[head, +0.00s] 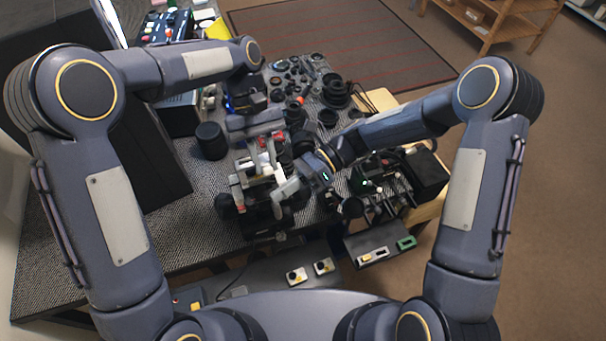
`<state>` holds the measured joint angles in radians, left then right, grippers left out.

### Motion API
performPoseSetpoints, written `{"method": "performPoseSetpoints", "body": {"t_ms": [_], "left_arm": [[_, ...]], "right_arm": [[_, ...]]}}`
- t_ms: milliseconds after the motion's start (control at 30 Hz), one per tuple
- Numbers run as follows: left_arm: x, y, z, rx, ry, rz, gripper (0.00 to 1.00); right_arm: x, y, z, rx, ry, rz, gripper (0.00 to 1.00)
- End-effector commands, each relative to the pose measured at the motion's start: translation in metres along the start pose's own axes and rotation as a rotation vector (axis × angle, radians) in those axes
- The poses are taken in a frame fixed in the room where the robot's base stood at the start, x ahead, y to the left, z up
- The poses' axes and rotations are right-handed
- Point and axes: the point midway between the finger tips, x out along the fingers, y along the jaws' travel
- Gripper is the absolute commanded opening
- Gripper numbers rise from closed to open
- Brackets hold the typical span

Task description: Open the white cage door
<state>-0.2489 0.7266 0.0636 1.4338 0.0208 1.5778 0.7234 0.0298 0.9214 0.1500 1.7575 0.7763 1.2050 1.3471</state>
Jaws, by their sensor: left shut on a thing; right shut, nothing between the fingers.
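A white cage-like device (252,170) with dark parts stands near the front edge of the table. Which of its white parts is the door, and how far it is open, I cannot make out. My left gripper (266,142) reaches down from behind to the top of the device. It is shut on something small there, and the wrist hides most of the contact. My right gripper (287,189) comes in from the right, beside the device's right side. It is shut and empty, close to the device; whether it touches is unclear.
A black cylinder (210,140) stands left of the device. Several dark lens rings (335,92) lie behind. Dark equipment (425,172) crowds the right side, and a tray with a green part (406,243) is at the front. Bare patterned tabletop (205,200) shows front left.

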Motion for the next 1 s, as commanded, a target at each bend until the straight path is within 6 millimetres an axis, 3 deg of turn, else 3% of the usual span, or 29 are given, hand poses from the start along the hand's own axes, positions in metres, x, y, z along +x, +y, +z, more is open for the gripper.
{"method": "performPoseSetpoints", "body": {"t_ms": [100, 233, 667, 1000], "left_arm": [[0.000, 0.000, -0.001, -0.001, 0.002, 0.000, 0.00], [0.000, 0.000, -0.001, -0.001, 0.002, 0.000, 0.00], [0.000, 0.000, -0.001, -0.001, 0.002, 0.000, 0.00], [0.002, 0.000, -0.001, -0.001, -0.001, -0.004, 0.00]], "right_arm": [[-0.009, -0.001, 0.021, -0.007, 0.000, -0.004, 0.00], [-0.014, -0.001, 0.032, -0.005, 0.000, -0.004, 0.00], [-0.016, 0.000, 0.038, -0.002, 0.000, -0.003, 0.00], [-0.022, 0.000, 0.056, -0.010, -0.007, -0.005, 0.00]]}}
